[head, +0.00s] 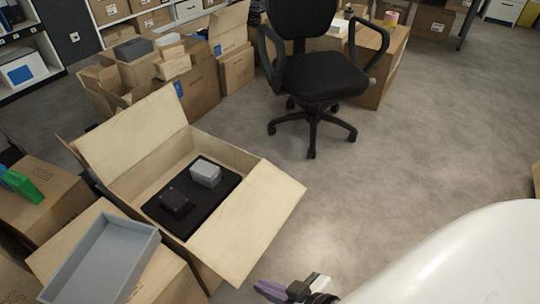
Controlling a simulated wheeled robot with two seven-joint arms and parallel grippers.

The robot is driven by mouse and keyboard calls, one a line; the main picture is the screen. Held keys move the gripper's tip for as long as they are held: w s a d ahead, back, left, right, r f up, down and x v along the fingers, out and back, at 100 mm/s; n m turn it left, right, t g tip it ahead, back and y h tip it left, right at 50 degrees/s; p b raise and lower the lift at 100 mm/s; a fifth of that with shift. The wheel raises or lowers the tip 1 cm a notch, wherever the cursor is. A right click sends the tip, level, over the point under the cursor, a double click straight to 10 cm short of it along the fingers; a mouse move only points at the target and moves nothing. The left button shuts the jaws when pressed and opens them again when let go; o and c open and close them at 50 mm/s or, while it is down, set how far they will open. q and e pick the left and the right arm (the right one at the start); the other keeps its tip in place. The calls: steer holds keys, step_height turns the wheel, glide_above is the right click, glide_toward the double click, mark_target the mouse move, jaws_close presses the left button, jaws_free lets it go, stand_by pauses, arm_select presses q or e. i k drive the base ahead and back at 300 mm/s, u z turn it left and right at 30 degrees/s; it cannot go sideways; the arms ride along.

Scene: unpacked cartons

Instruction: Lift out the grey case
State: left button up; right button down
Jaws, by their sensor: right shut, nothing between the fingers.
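The grey case (206,174) is a small light-grey box with rounded edges. It sits on a flat black slab (213,203) inside an open cardboard carton (243,155), toward the back right of the slab. A smaller black box (177,202) lies on the slab to its left and nearer. My right gripper (272,291) is low in the picture, outside the carton and to the right of its front flap. It is shut and empty, well apart from the grey case. My left gripper does not show.
The carton's flaps (251,225) stand open. A grey tray (101,262) rests on a carton at the lower left, near a green object (24,186). A black office chair (313,75) stands behind. The floor (400,160) to the right is clear.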

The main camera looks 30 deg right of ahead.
mark_target(208, 174)
steer(key=z, duration=1.7)
steer(key=k, duration=0.8)
steer(key=u, duration=1)
steer(key=i, duration=1)
